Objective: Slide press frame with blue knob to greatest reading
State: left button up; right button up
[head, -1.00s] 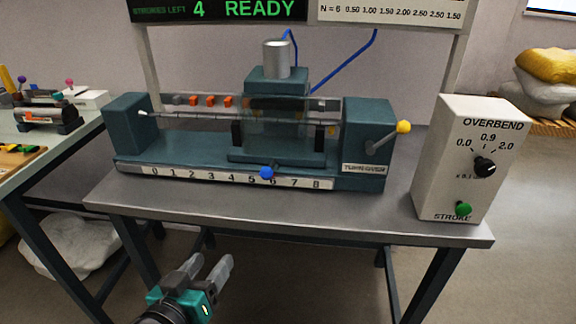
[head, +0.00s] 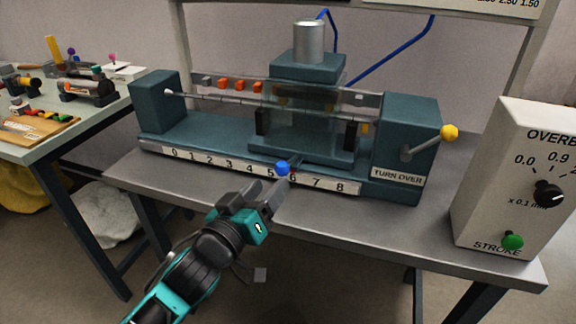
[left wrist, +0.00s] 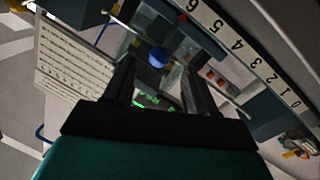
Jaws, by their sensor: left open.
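The press frame (head: 305,108) is a teal block with a silver cylinder on top. It stands on the machine's bed behind a clear guard. Its blue knob (head: 282,168) sticks out at the front, between 5 and 6 on the white scale (head: 240,168). My left gripper (head: 266,192) is open, just in front of and below the knob in the head view, its fingers pointing toward it. In the left wrist view the blue knob (left wrist: 158,58) appears beyond and between the two fingers (left wrist: 155,80); I cannot tell whether they touch it. My right gripper is not in view.
A yellow-knobbed lever (head: 449,132) marked TURN OVER is on the machine's right end. A white control box (head: 515,190) with a black dial and green button stands at the right table edge. A side bench (head: 60,145) with tools is at left.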

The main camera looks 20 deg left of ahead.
aim_at(287, 166)
pick_arm(q)
jog(key=w, duration=0.3)
jog(key=w+d, duration=0.1)
jog(key=w, duration=0.4)
jog(key=shift+w+d, duration=0.3)
jog(key=shift+d, duration=0.05)
jog(key=shift+c, duration=0.2)
jog(key=shift+d, duration=0.1)
grip_shut()
